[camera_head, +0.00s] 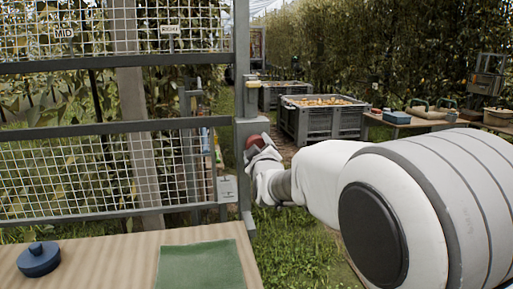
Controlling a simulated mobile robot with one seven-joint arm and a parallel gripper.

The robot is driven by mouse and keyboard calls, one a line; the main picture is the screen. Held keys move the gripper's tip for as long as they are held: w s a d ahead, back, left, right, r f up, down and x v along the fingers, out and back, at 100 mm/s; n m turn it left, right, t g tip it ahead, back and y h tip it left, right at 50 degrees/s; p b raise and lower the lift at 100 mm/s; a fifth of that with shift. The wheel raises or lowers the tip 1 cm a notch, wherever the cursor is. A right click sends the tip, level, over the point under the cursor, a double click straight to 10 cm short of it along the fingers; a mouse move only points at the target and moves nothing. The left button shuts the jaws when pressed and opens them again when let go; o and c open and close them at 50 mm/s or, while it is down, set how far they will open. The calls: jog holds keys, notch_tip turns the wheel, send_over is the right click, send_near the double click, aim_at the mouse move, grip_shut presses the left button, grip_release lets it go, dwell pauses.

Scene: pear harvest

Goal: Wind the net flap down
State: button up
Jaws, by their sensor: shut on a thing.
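My gripper (262,160) is at the right post of the netted frame, shut on a red knob (255,142) that shows just above it. The fingers are small in view and my own arm hides part of them. The knob sits beside the grey post (243,110). The net (75,180) is a pale wire mesh in a grey frame, in an upper and a lower panel with a bare band between them. I cannot tell which part is the flap.
A wooden table (110,262) with a green mat (200,270) and a dark blue lidded pot (39,259) is in front. Grey crates (322,122) stand on the grass behind. A side table (410,123) holds several items at right. Small signs hang on the upper net.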

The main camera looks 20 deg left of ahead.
jog(key=n, duration=0.4)
jog(key=shift+n+y, duration=0.3)
jog(key=n+b, duration=0.1)
jog(key=n, duration=0.3)
jog(key=shift+n, duration=0.4)
jog(key=n+y+b, duration=0.1)
jog(key=n+b, duration=0.1)
jog(key=n, duration=0.3)
jog(key=shift+r+n+b, duration=0.15)
jog(key=shift+n+b, duration=1.2)
jog(key=shift+n, duration=0.95)
jog(key=shift+y, duration=0.3)
jog(key=o, duration=1.3)
jog(key=p+v, duration=0.2)
jog(key=v, duration=1.5)
jog(key=shift+s+d+p, duration=0.1)
jog(key=shift+s+p, duration=0.1)
jog(key=shift+p, duration=0.15)
